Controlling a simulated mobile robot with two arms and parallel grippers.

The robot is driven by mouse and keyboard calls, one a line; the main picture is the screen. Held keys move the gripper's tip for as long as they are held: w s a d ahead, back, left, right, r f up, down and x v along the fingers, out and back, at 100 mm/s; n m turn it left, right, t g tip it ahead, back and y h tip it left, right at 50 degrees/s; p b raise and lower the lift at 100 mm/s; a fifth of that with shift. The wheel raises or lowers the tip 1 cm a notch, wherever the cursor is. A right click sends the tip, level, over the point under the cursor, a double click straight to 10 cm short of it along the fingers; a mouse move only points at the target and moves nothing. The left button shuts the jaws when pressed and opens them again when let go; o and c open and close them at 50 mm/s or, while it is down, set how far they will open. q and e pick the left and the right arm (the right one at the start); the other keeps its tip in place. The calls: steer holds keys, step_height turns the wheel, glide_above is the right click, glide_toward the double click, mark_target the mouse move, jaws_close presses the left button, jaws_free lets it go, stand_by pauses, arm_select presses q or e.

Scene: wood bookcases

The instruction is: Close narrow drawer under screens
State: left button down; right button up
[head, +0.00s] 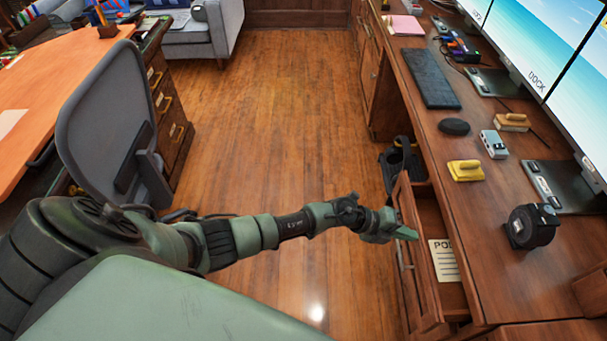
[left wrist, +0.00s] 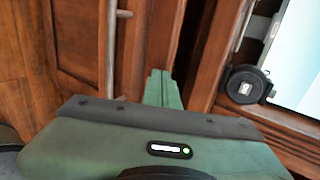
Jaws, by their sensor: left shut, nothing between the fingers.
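The narrow drawer (head: 408,270) under the desk with the screens stands open, pulled out toward the floor space on the left. A printed paper (head: 443,260) lies inside it. My left gripper (head: 408,233) is shut and empty, with its fingertips over the top edge of the drawer front, near the front's far end. In the left wrist view the closed fingers (left wrist: 163,88) overlap the wooden drawer front (left wrist: 150,35), with a metal bar handle (left wrist: 111,50) to their left. I cannot tell whether the fingers touch the wood. My right gripper is not in view.
A grey chair (head: 105,125) stands left. The wooden floor (head: 290,120) between is clear.

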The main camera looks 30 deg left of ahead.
arm_select(q)
steer(key=shift+w+d, duration=0.5)
steer(key=shift+d, duration=0.25)
steer(key=shift+w+d, duration=0.45)
steer(key=shift+d, duration=0.25)
steer(key=shift+w+d, duration=0.5)
steer(key=shift+d, duration=0.25)
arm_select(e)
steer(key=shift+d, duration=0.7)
arm_select(q)
steer(key=shift+a+f, duration=0.1)
steer(key=shift+a, duration=0.05)
